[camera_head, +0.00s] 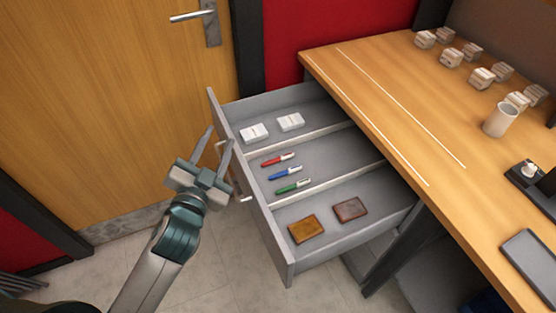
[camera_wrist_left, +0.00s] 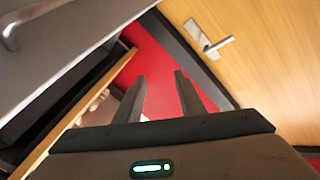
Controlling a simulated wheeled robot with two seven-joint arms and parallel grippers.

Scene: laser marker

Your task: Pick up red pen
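The red pen (camera_head: 278,159) lies in the middle compartment of the open drawer (camera_head: 277,236), with a white section toward its right end. A blue pen (camera_head: 285,173) and a green pen (camera_head: 293,186) lie below it in the same compartment. My left gripper (camera_head: 219,141) is open and empty, just left of the drawer front and apart from the pens. Its two fingers also show spread apart in the left wrist view (camera_wrist_left: 158,92), with nothing between them. The right gripper is not in view.
White boxes (camera_head: 254,132) sit in the drawer's far compartment and two brown wallets (camera_head: 309,229) in the near one. The drawer handle (camera_head: 244,198) sticks out near my gripper. The desk (camera_head: 400,95) holds a white cup (camera_head: 500,119) and several white blocks. A wooden door (camera_head: 110,100) stands behind.

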